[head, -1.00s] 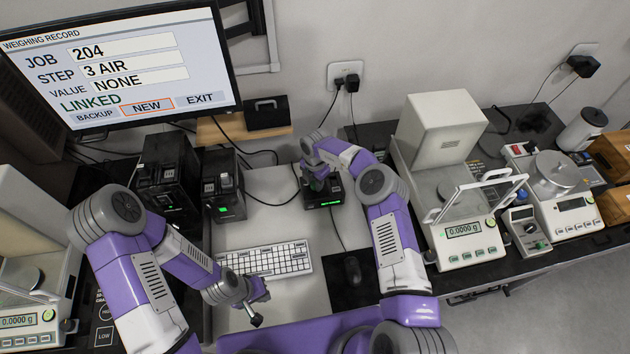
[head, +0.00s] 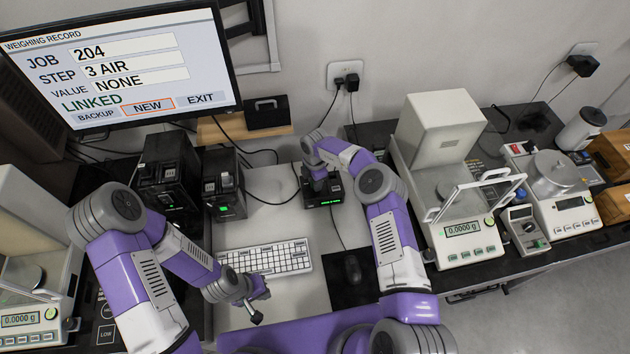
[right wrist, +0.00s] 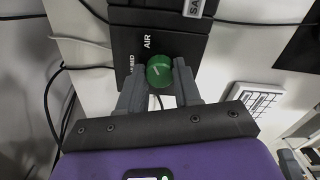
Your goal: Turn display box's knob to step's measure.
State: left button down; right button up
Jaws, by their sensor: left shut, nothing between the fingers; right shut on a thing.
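The display box (head: 312,200) is a small black box with a green lit display, at the back of the white desk in the head view. In the right wrist view its top (right wrist: 145,45) carries the word AIR and a second, partly hidden word. Its green knob (right wrist: 159,71) has a pale pointer line. My right gripper (right wrist: 159,84) is shut on the knob, with one grey finger on each side. My left gripper (head: 258,300) is shut and empty in front of the keyboard. The monitor (head: 120,65) reads JOB 204, STEP 3 AIR, VALUE NONE, LINKED.
A white keyboard (head: 268,257) and a dark mouse (head: 352,268) lie on the desk. Two black boxes (head: 222,190) stand left of the display box. A balance (head: 468,238) reading 0.0000 g stands at the right. Cables run behind the box.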

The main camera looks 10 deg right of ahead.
jog(key=o, duration=1)
jog(key=shift+o, duration=0.2)
notch_tip(320, 180, up, 8)
jog(key=shift+f, duration=0.2)
jog(key=shift+s+f, duration=0.1)
